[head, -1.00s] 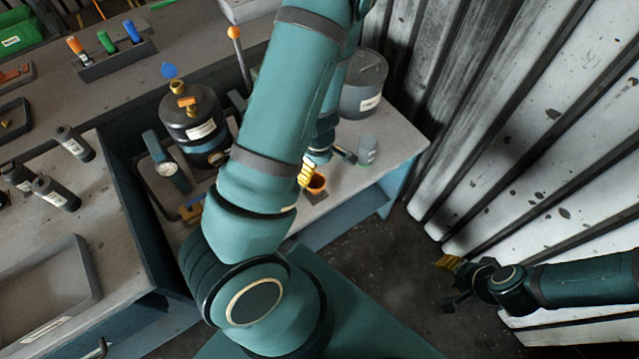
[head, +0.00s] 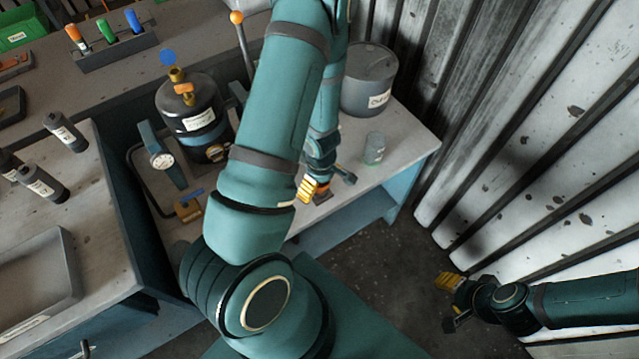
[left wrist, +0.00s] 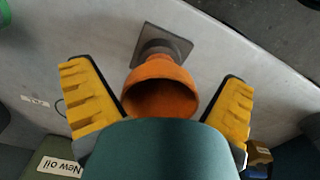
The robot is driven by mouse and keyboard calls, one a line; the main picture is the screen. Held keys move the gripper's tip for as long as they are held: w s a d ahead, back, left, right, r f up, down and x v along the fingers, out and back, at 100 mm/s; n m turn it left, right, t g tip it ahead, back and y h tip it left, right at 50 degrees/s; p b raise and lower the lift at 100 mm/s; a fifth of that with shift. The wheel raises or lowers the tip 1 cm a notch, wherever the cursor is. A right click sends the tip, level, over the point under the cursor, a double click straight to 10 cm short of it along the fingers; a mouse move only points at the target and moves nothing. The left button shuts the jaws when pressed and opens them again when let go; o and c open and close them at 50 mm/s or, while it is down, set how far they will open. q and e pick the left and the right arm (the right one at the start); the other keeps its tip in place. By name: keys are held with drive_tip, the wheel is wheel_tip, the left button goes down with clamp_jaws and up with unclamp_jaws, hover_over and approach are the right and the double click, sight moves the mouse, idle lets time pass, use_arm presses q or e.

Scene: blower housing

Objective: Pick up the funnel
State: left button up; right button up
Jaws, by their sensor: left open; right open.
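The orange funnel (left wrist: 162,88) is in the middle of the left wrist view, its wide mouth toward the camera. Its narrow end is at a grey square base (left wrist: 178,42) on the bench. In the head view only a small orange piece of the funnel (head: 322,187) shows, the rest hidden by my left gripper. My left gripper (head: 326,183) is open, its yellow fingers on either side of the funnel with a gap on each side. My right gripper (head: 449,302) is open and empty, over the floor near the corrugated wall.
A clear cup (head: 374,150) and a grey drum (head: 368,82) stand right of my left arm. A black canister (head: 193,120), a gauge (head: 162,158) and a brass padlock-like part (head: 188,208) are left of it. The corrugated wall (head: 540,130) bounds the right.

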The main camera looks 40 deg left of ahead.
use_arm(q)
drive_tip(key=c, duration=1)
